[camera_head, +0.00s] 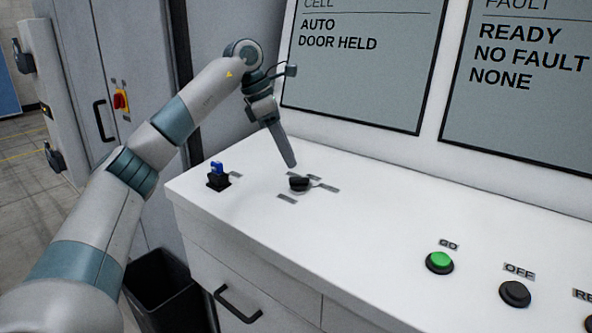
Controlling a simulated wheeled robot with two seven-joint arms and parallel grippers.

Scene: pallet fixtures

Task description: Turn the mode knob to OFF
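The black mode knob (299,183) sits on the white console top, with several small grey labels around it that are too small to read. My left gripper (290,163) points down just above and behind the knob, with its tips close to it. I cannot tell whether they touch it. The fingers show edge-on as one grey shape, so any gap between them is hidden. My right gripper is not in view.
A blue key-like switch (217,174) stands left of the knob. A green GO button (439,262) and a black OFF button (514,294) lie to the right. The left screen (360,85) reads AUTO, DOOR HELD; the right screen (525,110) reads READY, NO FAULT, NONE.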

